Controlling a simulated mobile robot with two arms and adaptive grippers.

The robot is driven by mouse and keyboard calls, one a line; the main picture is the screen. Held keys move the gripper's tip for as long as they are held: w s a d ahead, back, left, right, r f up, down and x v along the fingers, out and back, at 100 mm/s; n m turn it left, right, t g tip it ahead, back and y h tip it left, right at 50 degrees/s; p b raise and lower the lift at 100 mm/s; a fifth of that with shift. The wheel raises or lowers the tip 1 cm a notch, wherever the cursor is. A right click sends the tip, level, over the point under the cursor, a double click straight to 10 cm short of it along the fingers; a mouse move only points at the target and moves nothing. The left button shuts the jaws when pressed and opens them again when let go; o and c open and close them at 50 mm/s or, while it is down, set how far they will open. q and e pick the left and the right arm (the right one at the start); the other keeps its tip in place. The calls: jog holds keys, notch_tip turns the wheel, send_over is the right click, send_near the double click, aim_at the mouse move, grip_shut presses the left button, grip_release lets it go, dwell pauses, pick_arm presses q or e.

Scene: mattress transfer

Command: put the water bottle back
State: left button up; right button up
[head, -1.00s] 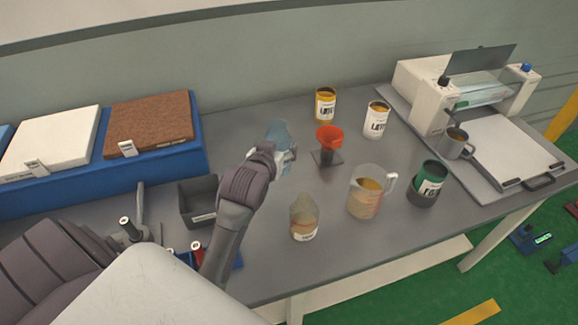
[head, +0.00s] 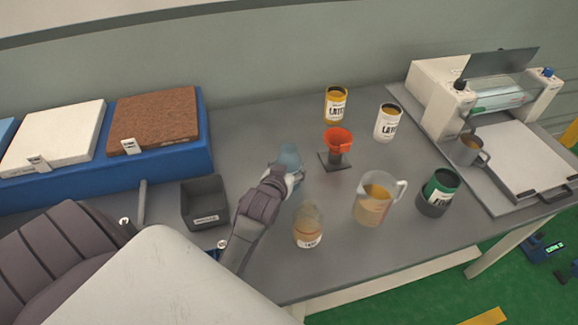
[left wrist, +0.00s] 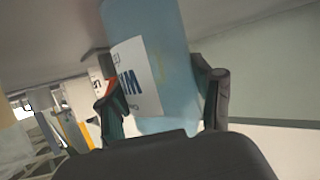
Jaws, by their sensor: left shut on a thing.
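The water bottle (head: 289,157) is translucent light blue. My left gripper (head: 292,175) is shut on it, over the grey table (head: 250,125). The wrist and fingers hide its lower part in the head view. In the left wrist view the bottle (left wrist: 165,50) fills the space between the two fingers (left wrist: 163,100), with a white label facing left. I cannot tell whether its base touches the table. My right gripper is not in view.
An orange funnel on a stand (head: 338,142) is just right of the bottle. A pitcher (head: 372,205), a brown-filled container (head: 308,228) and several labelled cans stand to the right. A dark bin (head: 204,203) is to the left. Table is clear behind the bottle.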

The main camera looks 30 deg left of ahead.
pick_arm(q)
jog(key=o, duration=1.1)
jog(key=shift+f, duration=0.15)
jog(key=o, duration=0.4)
jog(key=shift+c, duration=0.2)
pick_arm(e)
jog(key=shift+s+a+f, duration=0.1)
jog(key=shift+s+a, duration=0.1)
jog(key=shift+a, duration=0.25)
pick_arm(q)
jog(key=shift+r, duration=0.25)
jog(key=shift+s+d, duration=0.1)
jog(key=shift+s, duration=0.25)
jog(key=b+v, duration=0.1)
jog(key=v, duration=1)
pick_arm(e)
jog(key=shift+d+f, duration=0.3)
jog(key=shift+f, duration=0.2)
